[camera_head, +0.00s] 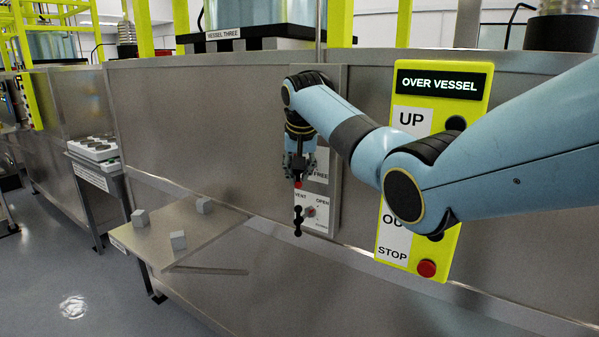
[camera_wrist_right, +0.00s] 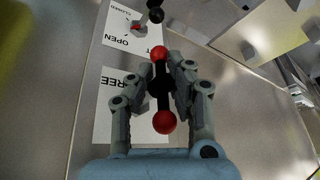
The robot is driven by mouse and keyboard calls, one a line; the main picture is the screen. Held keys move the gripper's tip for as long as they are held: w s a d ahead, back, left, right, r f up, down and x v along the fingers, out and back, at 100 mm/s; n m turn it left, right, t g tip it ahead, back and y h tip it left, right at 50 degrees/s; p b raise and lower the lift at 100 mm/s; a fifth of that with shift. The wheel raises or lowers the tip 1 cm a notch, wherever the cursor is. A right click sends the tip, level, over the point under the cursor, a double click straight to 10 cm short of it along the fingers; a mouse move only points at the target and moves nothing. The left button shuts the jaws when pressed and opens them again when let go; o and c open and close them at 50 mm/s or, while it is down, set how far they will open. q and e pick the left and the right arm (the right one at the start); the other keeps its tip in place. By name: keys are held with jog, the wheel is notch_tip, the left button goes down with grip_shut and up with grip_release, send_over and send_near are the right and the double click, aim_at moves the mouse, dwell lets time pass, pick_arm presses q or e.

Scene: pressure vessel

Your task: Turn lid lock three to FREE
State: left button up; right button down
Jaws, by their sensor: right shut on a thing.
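The lid lock handle (camera_wrist_right: 162,100) is a dark bar with a red ball at each end. In the wrist view it runs lengthwise between my fingers, one ball near the fingertips and one nearer the palm. My right gripper (camera_head: 298,168) is shut on it, in front of the steel panel. One red ball (camera_head: 298,184) shows below the fingers in the head view. A white card reading FREE (camera_head: 320,168) is beside it, partly hidden by my arm; it also shows in the wrist view (camera_wrist_right: 115,110). The lock's other marking is hidden. My left gripper is out of view.
Below is a vent card (camera_head: 317,213) marked OPEN, with a black-balled handle (camera_head: 298,220) close under my gripper. A yellow control box (camera_head: 400,262) hangs to the right, partly behind my arm. A shelf (camera_head: 185,228) with grey cubes stands lower left.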

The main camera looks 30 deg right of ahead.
jog(key=shift+w+d+r, duration=0.1)
jog(key=shift+w+r, duration=0.2)
jog(key=shift+r, duration=0.15)
jog(key=c, duration=1.4)
grip_release()
jog(key=shift+o, duration=0.3)
jog(key=shift+f, duration=0.2)
jog(key=shift+s+f+g, duration=0.1)
jog(key=shift+g, duration=0.2)
jog(key=v, duration=1.2)
jog(key=shift+a, duration=0.25)
